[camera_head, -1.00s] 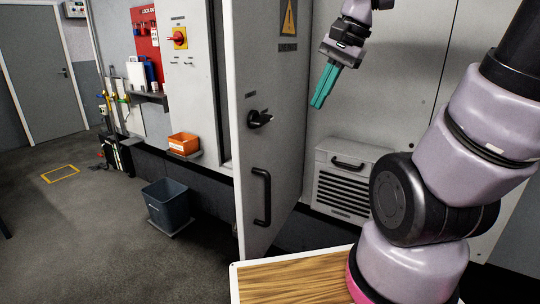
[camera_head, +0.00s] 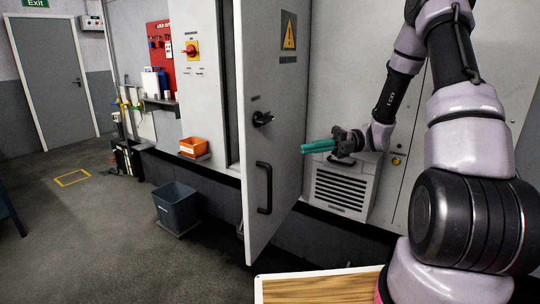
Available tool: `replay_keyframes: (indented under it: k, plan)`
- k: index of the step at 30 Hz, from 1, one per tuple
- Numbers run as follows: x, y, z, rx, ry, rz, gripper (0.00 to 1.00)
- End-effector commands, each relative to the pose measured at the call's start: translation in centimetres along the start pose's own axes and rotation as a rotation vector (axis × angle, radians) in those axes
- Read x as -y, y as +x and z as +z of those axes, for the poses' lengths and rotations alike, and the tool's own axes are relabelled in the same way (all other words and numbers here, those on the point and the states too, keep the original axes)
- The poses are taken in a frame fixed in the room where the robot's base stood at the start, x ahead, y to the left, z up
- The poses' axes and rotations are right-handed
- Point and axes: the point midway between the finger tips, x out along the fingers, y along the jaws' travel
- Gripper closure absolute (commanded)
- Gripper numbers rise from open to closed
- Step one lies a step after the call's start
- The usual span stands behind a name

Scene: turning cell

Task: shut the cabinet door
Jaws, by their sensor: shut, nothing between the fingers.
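The cabinet door (camera_head: 276,100) is light grey and stands open, swung out from the cabinet (camera_head: 202,80). It carries a yellow warning sign, a black latch handle (camera_head: 263,118) and a black pull handle (camera_head: 264,188). A dark gap shows between the door's near edge and the cabinet front on the left. My gripper (camera_head: 304,147) has teal fingers, shut and empty. It is to the right of the door, pointing left toward the door's face. I cannot tell whether the fingertips touch the door.
A vented grey unit (camera_head: 342,188) sits behind and below my gripper. A dark bin (camera_head: 176,207) stands on the floor left of the door. A wooden-topped surface (camera_head: 320,289) is at the bottom.

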Motion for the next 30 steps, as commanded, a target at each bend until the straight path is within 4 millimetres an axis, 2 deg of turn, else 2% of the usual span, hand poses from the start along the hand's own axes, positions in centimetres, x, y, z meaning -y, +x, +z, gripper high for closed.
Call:
replay_keyframes:
  k: [4, 8, 20, 21, 30]
  plan:
    - [0.3, 0.3, 0.4, 0.014, 0.042, 0.030, 1.00]
    - [0.2, 1.8, 0.3, 0.012, 0.042, 0.029, 1.00]
    - [0.0, 10.1, 0.3, 0.009, 0.039, 0.027, 1.00]
    - [0.1, 10.6, 0.9, 0.010, 0.036, 0.026, 1.00]
    - [0.1, 12.6, 3.1, 0.012, 0.037, 0.025, 1.00]
